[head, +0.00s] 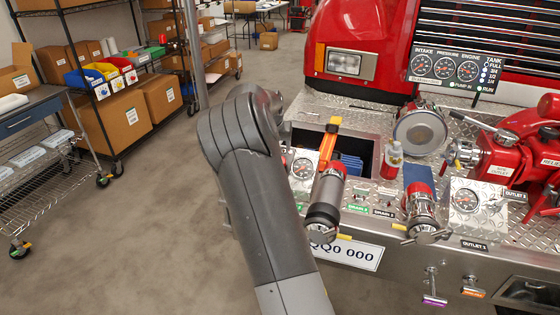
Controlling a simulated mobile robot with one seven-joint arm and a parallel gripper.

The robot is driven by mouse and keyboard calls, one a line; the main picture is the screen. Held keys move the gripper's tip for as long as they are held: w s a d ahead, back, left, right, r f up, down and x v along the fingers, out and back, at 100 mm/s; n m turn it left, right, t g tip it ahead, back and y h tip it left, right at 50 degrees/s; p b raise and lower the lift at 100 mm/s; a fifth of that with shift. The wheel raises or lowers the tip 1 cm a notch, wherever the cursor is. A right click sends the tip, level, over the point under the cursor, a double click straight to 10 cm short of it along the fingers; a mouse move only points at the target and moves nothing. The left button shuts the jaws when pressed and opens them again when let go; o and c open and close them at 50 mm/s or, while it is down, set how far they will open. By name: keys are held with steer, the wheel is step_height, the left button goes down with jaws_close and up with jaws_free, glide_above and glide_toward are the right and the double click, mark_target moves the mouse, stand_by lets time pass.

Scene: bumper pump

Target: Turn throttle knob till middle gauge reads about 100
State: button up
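The gauge panel (453,66) stands at the upper right on the red truck's bumper. Its three round dials are labelled intake, pressure and engine. The middle gauge (445,67) is the pressure dial; its needle is too small to read. I cannot pick out a knob marked as the throttle. My grey arm rises from the bottom centre and bends at the elbow left of the bumper. My gripper does not show; the far part of the arm is hidden behind the elbow.
Two tagged pull handles (433,285) hang below. Shelves with boxes (108,120) stand left; the floor between is clear.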

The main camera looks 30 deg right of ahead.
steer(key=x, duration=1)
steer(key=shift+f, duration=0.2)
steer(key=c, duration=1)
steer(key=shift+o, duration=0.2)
